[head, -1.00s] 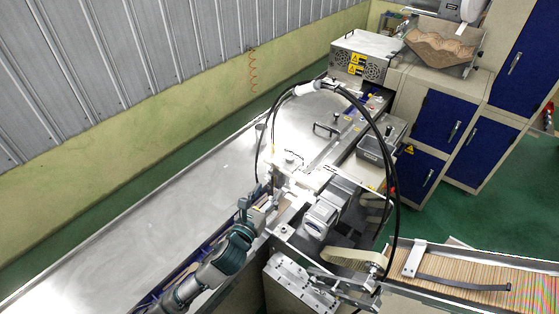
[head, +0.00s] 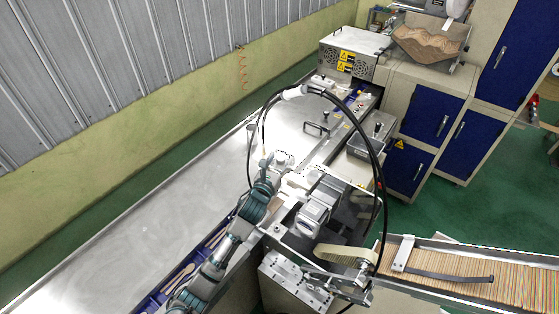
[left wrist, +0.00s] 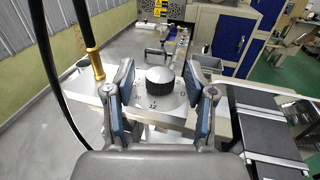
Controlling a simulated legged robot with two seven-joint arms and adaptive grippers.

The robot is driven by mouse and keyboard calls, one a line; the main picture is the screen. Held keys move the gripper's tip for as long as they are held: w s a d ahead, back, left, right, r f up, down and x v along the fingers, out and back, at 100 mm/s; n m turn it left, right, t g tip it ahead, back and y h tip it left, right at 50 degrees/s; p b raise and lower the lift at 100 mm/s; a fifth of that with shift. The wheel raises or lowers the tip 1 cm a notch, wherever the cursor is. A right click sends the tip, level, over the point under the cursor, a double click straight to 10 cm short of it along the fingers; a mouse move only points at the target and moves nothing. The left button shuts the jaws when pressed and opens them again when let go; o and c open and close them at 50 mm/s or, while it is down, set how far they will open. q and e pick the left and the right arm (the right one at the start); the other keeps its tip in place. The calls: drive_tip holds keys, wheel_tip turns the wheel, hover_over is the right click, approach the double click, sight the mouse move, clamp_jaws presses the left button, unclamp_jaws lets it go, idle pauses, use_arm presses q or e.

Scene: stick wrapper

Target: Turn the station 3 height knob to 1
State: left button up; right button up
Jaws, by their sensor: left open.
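In the left wrist view a black ridged round knob (left wrist: 159,80) stands on a pale dial plate (left wrist: 176,112) with marks and digits around it. I cannot tell which mark it points to. My left gripper (left wrist: 159,94) is open, with one blue-padded finger to each side of the knob and gaps between. In the head view my left gripper (head: 266,172) is at the left side of the machine's middle unit. The dial is too small to read there. My right gripper is not in view.
A black hose (left wrist: 50,65) and a brass fitting (left wrist: 95,62) are close to my left finger. A second dark round knob (left wrist: 84,64) is farther left. A belt (left wrist: 265,130) runs at right. The steel table (head: 150,215) is largely bare. Wooden sticks (head: 440,280) fill a tray.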

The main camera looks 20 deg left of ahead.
use_arm(q)
clamp_jaws()
